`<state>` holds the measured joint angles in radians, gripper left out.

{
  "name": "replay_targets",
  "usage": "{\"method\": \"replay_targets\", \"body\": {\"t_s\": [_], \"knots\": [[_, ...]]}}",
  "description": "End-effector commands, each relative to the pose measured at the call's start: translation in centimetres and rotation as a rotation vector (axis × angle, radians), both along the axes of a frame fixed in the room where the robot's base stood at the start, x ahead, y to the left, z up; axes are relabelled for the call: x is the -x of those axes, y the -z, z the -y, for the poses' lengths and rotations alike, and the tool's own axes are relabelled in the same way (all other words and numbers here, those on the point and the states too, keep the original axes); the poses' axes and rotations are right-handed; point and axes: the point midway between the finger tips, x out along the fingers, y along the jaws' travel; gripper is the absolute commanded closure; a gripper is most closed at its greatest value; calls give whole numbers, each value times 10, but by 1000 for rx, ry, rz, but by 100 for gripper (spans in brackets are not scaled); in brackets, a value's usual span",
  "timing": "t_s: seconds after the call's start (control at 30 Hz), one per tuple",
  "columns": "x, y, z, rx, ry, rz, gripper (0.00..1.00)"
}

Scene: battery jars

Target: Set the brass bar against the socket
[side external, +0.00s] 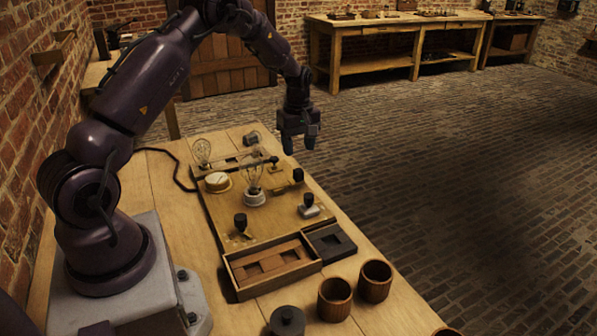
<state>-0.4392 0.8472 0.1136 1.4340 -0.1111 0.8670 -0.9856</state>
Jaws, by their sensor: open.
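A wooden board (215,210) on the bench carries a glass bulb (254,172) standing upright in a pale round socket (254,198). A thin bar with a dark knob at its end (274,160) lies just behind the bulb; it may be the brass bar, but it is too small to tell, and I cannot tell whether it touches the socket. My gripper (299,146) is open, fingers pointing down, above the far right part of the board. I see nothing between its fingers.
Several black knobs stand on the board, one at its right edge (308,198). A white dial (217,181) and a second bulb (202,151) are at the left.

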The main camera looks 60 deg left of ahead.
Motion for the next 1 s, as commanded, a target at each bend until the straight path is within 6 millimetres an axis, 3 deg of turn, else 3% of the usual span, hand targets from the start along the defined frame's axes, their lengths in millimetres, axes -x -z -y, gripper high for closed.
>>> {"method": "replay_targets", "body": {"t_s": [0.2, 0.4, 0.8, 0.83, 1.0], "knots": [[1, 47, 0, 2, 0, -3, 49], [0, 73, 0, 2, 2, -1, 49], [0, 81, 0, 0, 2, 1, 49], [0, 81, 0, 0, 2, 1, 51], [0, 81, 0, 0, 2, 1, 90]]}}
